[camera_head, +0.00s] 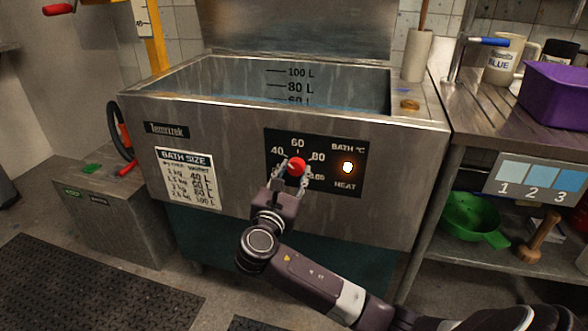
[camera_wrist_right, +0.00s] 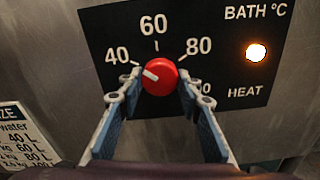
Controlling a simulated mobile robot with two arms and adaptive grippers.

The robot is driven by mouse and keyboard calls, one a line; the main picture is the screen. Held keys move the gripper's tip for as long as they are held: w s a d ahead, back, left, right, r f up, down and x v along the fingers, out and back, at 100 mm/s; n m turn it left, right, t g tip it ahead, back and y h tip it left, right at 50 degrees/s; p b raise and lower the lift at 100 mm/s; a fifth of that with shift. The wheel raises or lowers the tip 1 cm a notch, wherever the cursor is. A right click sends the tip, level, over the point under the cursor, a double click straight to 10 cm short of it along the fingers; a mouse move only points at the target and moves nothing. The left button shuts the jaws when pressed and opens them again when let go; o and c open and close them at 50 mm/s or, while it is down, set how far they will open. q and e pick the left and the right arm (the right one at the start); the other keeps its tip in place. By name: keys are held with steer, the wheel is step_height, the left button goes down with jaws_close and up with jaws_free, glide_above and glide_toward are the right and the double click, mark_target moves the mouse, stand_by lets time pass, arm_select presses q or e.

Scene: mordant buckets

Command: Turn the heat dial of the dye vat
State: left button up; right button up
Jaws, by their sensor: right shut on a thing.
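The dye vat (camera_head: 230,128) is a large steel tub with bluish liquid and litre marks inside. On its front is a black heat panel (camera_head: 332,172) marked in bath °C, with a lit lamp (camera_head: 347,167). The heat dial (camera_head: 296,167) is a round red knob; in the right wrist view the dial (camera_wrist_right: 160,77) has a white pointer aimed left and slightly up, just below the 40 mark. My right gripper (camera_wrist_right: 158,88) is shut on the dial, one finger on each side. The fingers hide part of the lower scale. My left gripper is not in view.
A bath size chart (camera_head: 187,178) is on the vat front. A metal box (camera_head: 100,215) stands at left.

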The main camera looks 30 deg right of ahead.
steer(key=m+p, duration=0.1)
steer(key=m, duration=0.1)
steer(key=shift+a+m, duration=0.1)
steer(key=shift+m, duration=0.3)
steer(key=shift+m+p, duration=0.45)
steer(key=shift+m, duration=1.75)
steer(key=shift+f+m, duration=0.1)
steer(key=shift+m, duration=0.9)
steer(key=m+b, duration=0.1)
steer(key=m, duration=0.1)
steer(key=shift+w+m, duration=0.1)
steer(key=shift+m, duration=0.7)
steer(key=m+b, duration=0.2)
steer(key=m, duration=0.1)
steer(key=shift+m, duration=0.3)
steer(key=m+b, duration=0.2)
steer(key=m, duration=0.1)
steer(key=shift+m+b, duration=0.65)
steer(key=shift+m, duration=0.55)
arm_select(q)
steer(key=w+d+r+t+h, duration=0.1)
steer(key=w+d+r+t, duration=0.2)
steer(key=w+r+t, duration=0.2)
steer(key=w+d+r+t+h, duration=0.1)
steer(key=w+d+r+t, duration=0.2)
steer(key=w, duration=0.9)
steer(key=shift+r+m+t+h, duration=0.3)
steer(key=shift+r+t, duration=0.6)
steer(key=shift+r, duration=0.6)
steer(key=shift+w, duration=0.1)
